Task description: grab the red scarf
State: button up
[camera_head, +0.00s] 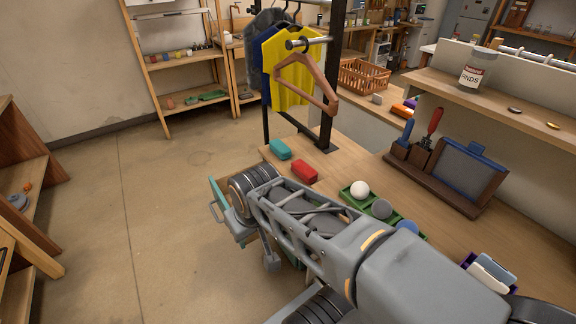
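A small red folded-looking bundle (305,171) lies on the wooden bench top (335,167), near its left end. It is the only red cloth-like thing I can make out, but I cannot tell for sure that it is the scarf. A similar teal bundle (280,149) lies just behind it to the left. My grey arm reaches across the foreground from the lower right, its far joint in front of and left of the red bundle. My gripper's fingers do not show.
A black clothes rack post (335,70) stands behind the bundles, with a yellow garment (290,80) and a wooden hanger (306,82). A green tray (348,199) with balls lies to the right. A dark holder (430,175) stands further right. The floor at left is clear.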

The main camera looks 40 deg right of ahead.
aim_at(305, 172)
jog(key=u, duration=0.55)
jog(key=i, duration=0.9)
jog(key=z, duration=2.15)
